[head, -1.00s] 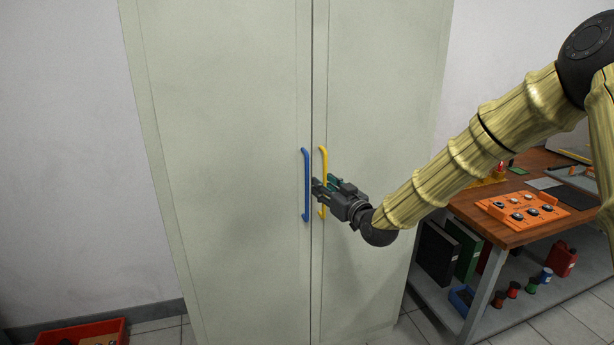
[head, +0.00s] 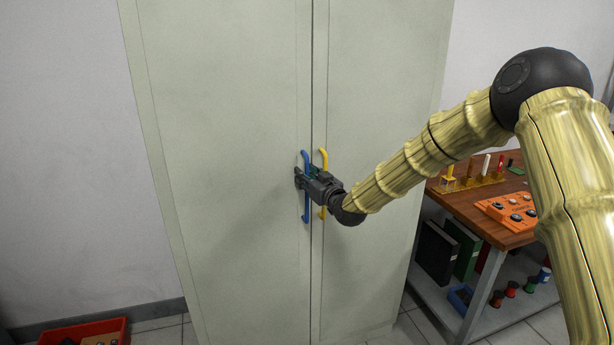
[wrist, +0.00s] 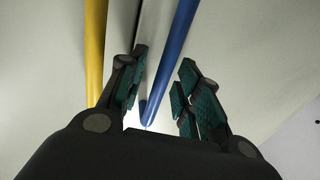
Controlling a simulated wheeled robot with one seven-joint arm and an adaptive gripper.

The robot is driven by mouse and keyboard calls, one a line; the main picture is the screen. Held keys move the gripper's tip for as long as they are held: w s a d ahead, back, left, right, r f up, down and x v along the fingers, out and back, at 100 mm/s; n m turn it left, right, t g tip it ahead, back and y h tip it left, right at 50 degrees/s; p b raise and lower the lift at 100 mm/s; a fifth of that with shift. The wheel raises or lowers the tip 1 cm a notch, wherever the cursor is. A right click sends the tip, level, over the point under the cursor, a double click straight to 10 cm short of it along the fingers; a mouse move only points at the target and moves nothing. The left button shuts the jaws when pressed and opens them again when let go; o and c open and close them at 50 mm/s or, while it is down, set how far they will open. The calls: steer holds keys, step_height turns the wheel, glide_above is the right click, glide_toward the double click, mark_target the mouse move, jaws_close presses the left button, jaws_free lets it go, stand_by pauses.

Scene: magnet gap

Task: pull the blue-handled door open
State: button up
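A tall pale green cabinet has two closed doors. The left door (head: 230,120) carries a vertical blue bar handle (head: 306,212) close to the middle seam. My gripper (head: 301,178) is at about mid-height of that handle and hides part of it in the head view. In the wrist view, the blue handle (wrist: 168,65) runs between the two fingers (wrist: 163,92), which are open with one on each side. Gaps show between the handle and the finger pads. The yellow handle (wrist: 95,50) of the right door lies outside the left finger.
The yellow handle (head: 323,158) is close beside the blue one. A workbench (head: 465,205) with an orange panel (head: 505,212) stands right of the cabinet, partly behind my arm. A red crate (head: 75,333) is on the floor at lower left. Bare wall is on the left.

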jaws_close()
steer(key=shift+s, duration=0.1)
